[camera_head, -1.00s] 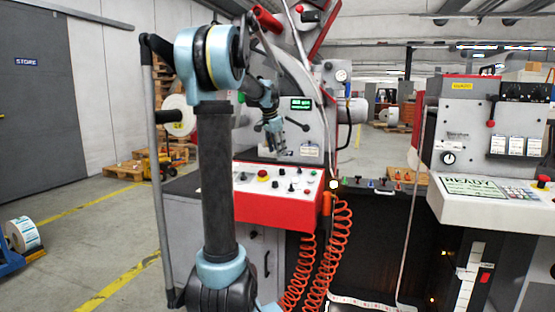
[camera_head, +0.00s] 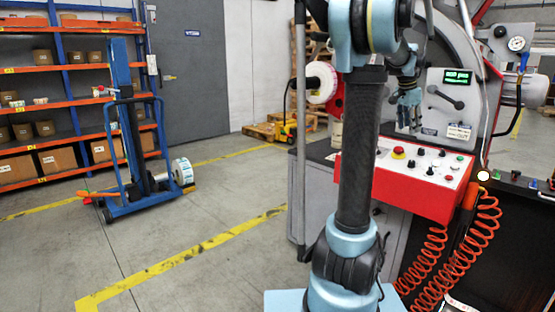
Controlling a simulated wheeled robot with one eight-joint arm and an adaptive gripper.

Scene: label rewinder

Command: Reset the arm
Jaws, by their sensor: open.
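My gripper (camera_head: 408,115) hangs at the end of my folded arm, in front of the rewinder's grey panel and above its red control box. It points down, is open and looks empty, with its fingers small in the picture. My blue and black arm rises in the right half of the view and hides part of the machine. The label rewinder (camera_head: 405,185) has a red front with buttons and a green display (camera_head: 457,77). I cannot tell the exact gap between gripper and panel.
A blue lift trolley (camera_head: 140,208) with a white label roll (camera_head: 182,172) stands on the left. Orange and blue shelving (camera_head: 75,130) holds boxes behind it. Orange coiled hoses (camera_head: 430,260) hang at the lower right. The floor (camera_head: 190,255) at lower left is clear, with yellow lines.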

